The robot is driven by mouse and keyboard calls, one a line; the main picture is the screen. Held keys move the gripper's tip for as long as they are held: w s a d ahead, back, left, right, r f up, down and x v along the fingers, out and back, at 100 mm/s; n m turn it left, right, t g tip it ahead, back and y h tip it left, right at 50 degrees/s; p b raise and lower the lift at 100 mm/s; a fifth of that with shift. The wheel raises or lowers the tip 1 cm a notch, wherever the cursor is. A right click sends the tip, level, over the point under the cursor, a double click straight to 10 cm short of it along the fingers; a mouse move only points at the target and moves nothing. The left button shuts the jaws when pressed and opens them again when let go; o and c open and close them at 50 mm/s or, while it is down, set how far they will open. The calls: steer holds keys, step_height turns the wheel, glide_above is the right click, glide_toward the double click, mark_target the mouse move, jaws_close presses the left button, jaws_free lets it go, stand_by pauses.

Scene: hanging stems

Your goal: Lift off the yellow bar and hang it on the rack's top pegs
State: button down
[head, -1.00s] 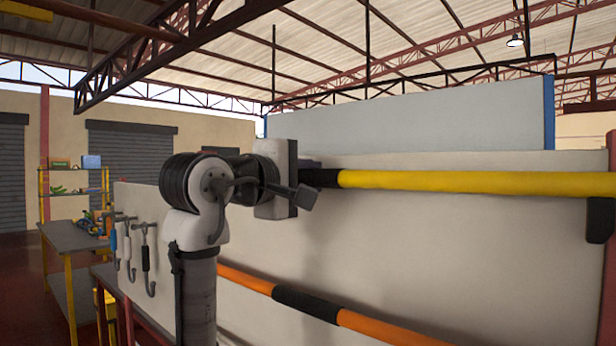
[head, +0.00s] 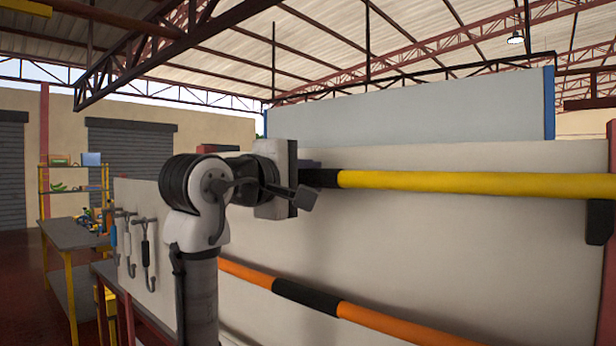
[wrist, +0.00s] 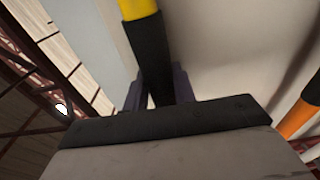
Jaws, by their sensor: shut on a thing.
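The yellow bar (head: 480,182) runs level across the right of the head view, with a black section (head: 320,178) at its left. In the wrist view that black section (wrist: 153,55) lies between the purplish fingers. My gripper (head: 308,163) is shut on it; in the head view the wrist mostly hides the fingers. The bar's far right end is out of frame. A black bracket (head: 600,222) sits just below the bar at the right; I cannot tell whether they touch. No top pegs can be made out.
An orange bar (head: 390,325) with a black middle runs lower along the pale panel (head: 420,240). It also shows in the wrist view (wrist: 296,120). Hooked tools (head: 148,255) hang at the left. A workbench (head: 70,235) and shelves (head: 75,190) stand farther left.

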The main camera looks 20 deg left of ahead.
steer(key=shift+f, duration=0.15)
steer(key=c, duration=1.1)
jaws_free()
steer(key=shift+o, duration=0.2)
steer(key=shift+f, duration=0.1)
steer(key=shift+s, duration=0.1)
steer(key=b+v, duration=0.4)
steer(key=v, duration=0.9)
steer(key=shift+s+a+b, duration=0.15)
steer(key=shift+s+b, duration=0.2)
steer(key=shift+b, duration=0.05)
